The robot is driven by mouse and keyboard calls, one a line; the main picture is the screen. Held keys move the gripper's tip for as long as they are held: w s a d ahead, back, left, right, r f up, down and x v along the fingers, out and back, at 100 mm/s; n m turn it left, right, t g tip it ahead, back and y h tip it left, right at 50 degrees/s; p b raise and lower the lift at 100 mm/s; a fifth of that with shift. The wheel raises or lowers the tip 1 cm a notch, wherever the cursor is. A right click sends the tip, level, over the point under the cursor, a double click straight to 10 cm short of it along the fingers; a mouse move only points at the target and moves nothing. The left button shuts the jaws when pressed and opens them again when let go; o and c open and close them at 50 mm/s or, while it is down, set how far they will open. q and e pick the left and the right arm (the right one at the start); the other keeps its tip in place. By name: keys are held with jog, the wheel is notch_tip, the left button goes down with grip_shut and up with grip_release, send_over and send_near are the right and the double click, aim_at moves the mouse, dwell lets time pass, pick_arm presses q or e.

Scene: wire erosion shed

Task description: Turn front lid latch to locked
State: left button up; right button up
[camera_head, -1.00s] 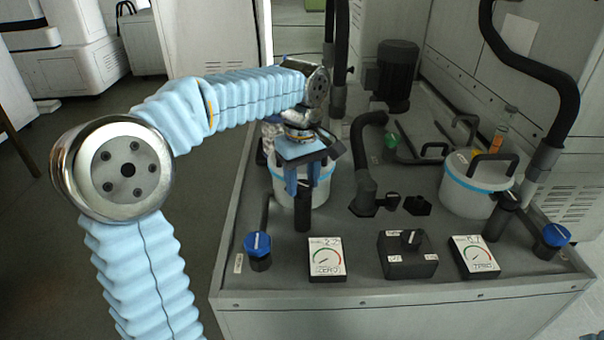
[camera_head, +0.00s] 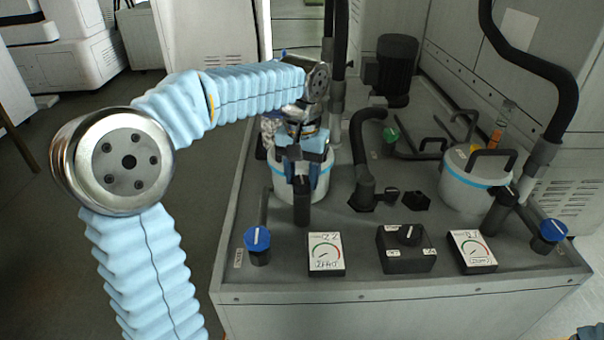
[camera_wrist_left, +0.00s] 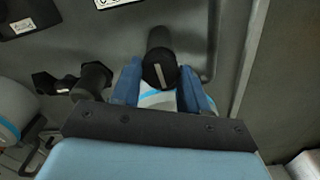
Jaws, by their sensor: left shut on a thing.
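A black upright latch with a round top knob (camera_head: 302,188) stands in front of the left white canister (camera_head: 283,187), which has a blue band. My left gripper (camera_head: 302,172) points down over this latch and is shut on its knob. In the left wrist view the knob (camera_wrist_left: 159,74) sits between the two blue fingers, with a white line on its top. The line runs nearly up and down in that view, slightly tilted. The gripper hides part of the canister and its lid. My right gripper is not in view.
A blue-topped knob (camera_head: 257,240), a gauge (camera_head: 326,254), a black switch box (camera_head: 407,248) and a second gauge (camera_head: 472,251) line the front of the grey bench. A second canister (camera_head: 468,190) with a black handle stands right. Black pipes (camera_head: 363,165) rise between the canisters.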

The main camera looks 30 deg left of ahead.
aim_at(302, 179)
pick_arm(q)
jog(key=shift+m, duration=0.6)
jog(key=o, duration=1.1)
jog(key=shift+c, duration=0.2)
notch_tip(302, 179, up, 14)
jog(key=shift+f, duration=0.1)
